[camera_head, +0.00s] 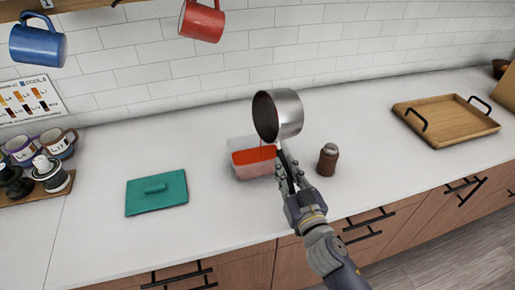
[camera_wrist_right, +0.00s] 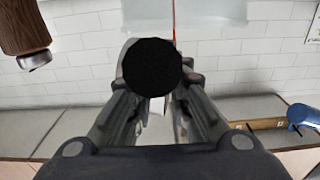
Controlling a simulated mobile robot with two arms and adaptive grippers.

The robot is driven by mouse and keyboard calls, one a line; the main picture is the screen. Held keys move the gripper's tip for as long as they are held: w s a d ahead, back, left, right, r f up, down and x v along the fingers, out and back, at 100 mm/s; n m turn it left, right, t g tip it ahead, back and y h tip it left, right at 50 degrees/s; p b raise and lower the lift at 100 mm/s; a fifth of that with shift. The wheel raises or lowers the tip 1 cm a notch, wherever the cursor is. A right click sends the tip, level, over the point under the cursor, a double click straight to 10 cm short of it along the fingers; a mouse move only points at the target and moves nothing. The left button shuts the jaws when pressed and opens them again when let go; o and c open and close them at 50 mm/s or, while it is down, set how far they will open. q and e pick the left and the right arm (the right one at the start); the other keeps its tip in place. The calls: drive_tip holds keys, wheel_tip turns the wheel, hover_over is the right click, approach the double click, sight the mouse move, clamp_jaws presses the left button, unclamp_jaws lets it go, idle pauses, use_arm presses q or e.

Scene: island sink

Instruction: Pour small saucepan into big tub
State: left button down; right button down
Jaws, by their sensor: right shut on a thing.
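The small metal saucepan (camera_head: 290,113) is tipped on its side in the air, its mouth facing left, above the clear tub. The tub (camera_head: 262,173) stands on the counter with red contents inside. My right gripper (camera_head: 285,162) is shut on the saucepan's handle, just right of the tub in the head view. In the right wrist view the gripper (camera_wrist_right: 152,100) closes around the handle, whose round black end (camera_wrist_right: 152,67) faces the camera. A thin red line shows above it there. The pan's inside is mostly dark. My left gripper is not in view.
A teal lid (camera_head: 157,193) lies left of the tub. A brown shaker (camera_head: 327,160) stands close to its right. A wooden tray (camera_head: 445,117) is at the right, and mugs (camera_head: 57,141) are at the left. Blue and red mugs (camera_head: 202,20) hang above.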

drive_tip(key=shift+f+n+b, duration=0.25)
drive_tip(key=shift+n+b, duration=0.15)
drive_tip(key=shift+b, duration=0.15)
